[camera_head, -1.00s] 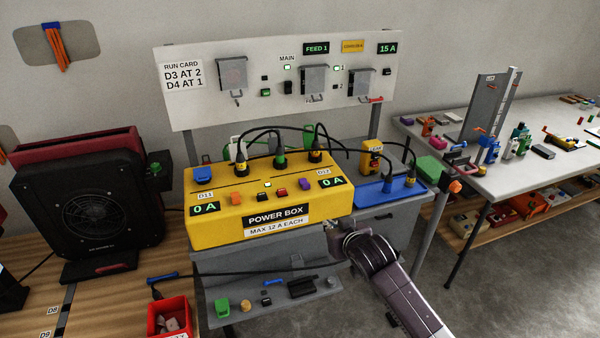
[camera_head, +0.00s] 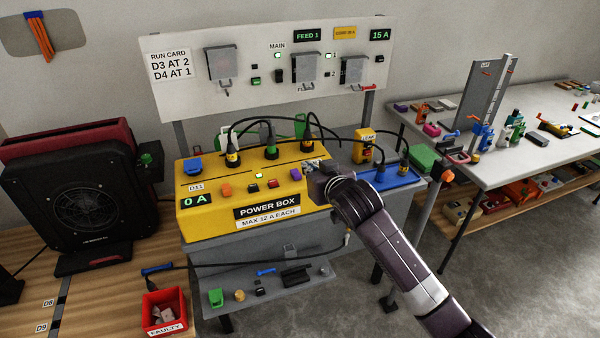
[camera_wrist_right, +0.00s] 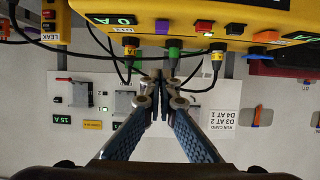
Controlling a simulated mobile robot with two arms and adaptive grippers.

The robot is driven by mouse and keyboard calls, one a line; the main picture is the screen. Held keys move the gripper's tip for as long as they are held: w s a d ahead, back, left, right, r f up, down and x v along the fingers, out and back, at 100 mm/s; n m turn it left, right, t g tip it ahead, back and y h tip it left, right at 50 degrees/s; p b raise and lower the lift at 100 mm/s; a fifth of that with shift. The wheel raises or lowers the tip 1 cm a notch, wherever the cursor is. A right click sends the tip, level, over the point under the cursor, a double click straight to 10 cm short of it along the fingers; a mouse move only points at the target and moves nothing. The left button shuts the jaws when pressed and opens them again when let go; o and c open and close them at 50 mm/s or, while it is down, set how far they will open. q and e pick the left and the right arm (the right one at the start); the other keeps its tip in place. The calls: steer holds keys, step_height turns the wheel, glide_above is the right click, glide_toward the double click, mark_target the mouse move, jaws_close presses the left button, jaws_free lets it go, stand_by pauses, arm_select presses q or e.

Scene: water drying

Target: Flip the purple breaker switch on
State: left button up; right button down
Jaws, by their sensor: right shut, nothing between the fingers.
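The purple breaker switch (camera_head: 296,174) is on the sloped face of the yellow power box (camera_head: 205,219), right of the red switch. It also shows in the right wrist view (camera_wrist_right: 163,26), where the scene is upside down. My right gripper (camera_head: 311,164) is shut and empty at the box's right end, close to the purple switch with a small gap visible. Its closed fingertips (camera_wrist_right: 161,76) show in the right wrist view, apart from the switch. The arm hides the box's right display in the head view. My left gripper is not in view.
Black cables with plugs rise from the box top near my right gripper. An orange switch (camera_head: 226,190) and a red switch (camera_head: 273,184) share the sloped face. A white wall panel (camera_head: 230,100) with covered switches stands behind. A blue block (camera_head: 410,178) sits at right.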

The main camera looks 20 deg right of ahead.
mark_target(295, 172)
steer(key=x, duration=0.7)
steer(key=shift+p, duration=0.4)
step_height(295, 172, down, 3)
steer(key=shift+w+f+p, duration=0.1)
steer(key=shift+w+p, duration=0.05)
steer(key=shift+p, duration=0.15)
steer(key=shift+f, duration=0.55)
steer(key=shift+s+f, duration=0.2)
steer(key=shift+f, duration=0.3)
steer(key=shift+r, duration=0.1)
steer(key=shift+r+p, duration=0.8)
